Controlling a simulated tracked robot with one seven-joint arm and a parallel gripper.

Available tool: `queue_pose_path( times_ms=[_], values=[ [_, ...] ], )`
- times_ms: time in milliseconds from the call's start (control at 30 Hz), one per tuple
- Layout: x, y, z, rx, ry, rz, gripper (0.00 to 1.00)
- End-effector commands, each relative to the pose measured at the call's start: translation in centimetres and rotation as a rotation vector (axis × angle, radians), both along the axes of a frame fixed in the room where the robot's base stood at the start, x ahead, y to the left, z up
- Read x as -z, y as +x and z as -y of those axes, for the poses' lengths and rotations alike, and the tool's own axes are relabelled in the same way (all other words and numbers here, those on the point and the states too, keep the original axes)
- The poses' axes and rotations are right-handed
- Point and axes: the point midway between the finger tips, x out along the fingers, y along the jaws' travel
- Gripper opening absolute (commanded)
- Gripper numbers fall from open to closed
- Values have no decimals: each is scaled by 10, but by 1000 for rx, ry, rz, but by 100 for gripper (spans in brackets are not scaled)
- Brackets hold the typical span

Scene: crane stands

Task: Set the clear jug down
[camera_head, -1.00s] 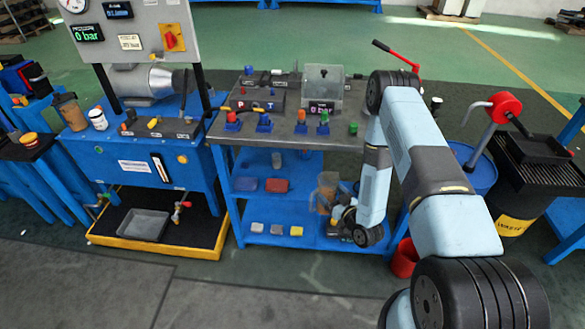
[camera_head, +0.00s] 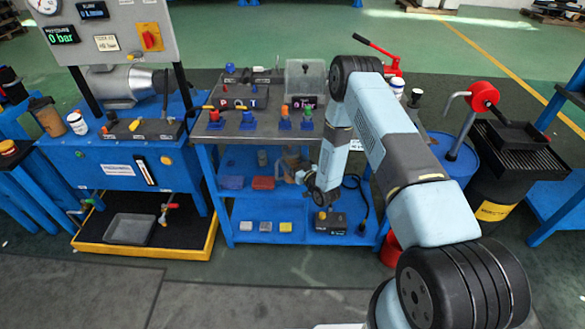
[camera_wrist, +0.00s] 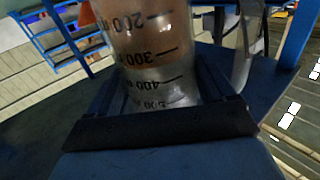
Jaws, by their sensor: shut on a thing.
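The clear jug (camera_head: 292,161) has brown liquid in it and is at the right end of the bench's middle shelf, below the bench top, partly hidden by my arm. My gripper (camera_head: 303,177) is at its right side. In the wrist view the jug (camera_wrist: 160,82) fills the gap between my gripper's fingers (camera_wrist: 163,88), which are shut on it. Its printed marks read upside down there, and its handle (camera_wrist: 244,50) is at the right. I cannot tell whether its base touches the shelf.
The middle shelf holds a blue tray (camera_head: 231,182), a red tray (camera_head: 263,183) and a grey cylinder (camera_head: 262,158). The bench top (camera_head: 225,132) is close above the jug. A dark device (camera_head: 330,222) and small blocks (camera_head: 266,226) stand on the lower shelf (camera_head: 300,240).

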Motion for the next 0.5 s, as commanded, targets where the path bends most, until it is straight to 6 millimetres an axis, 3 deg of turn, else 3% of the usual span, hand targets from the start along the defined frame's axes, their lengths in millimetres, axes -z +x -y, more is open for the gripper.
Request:
queue_pose_path(
  times_ms=[67,300,500],
  values=[
    [-1,6,-5,-1,2,3,36],
    [31,5,-5,-2,1,1,36],
    [35,5,-5,-2,1,1,36]
  ],
)
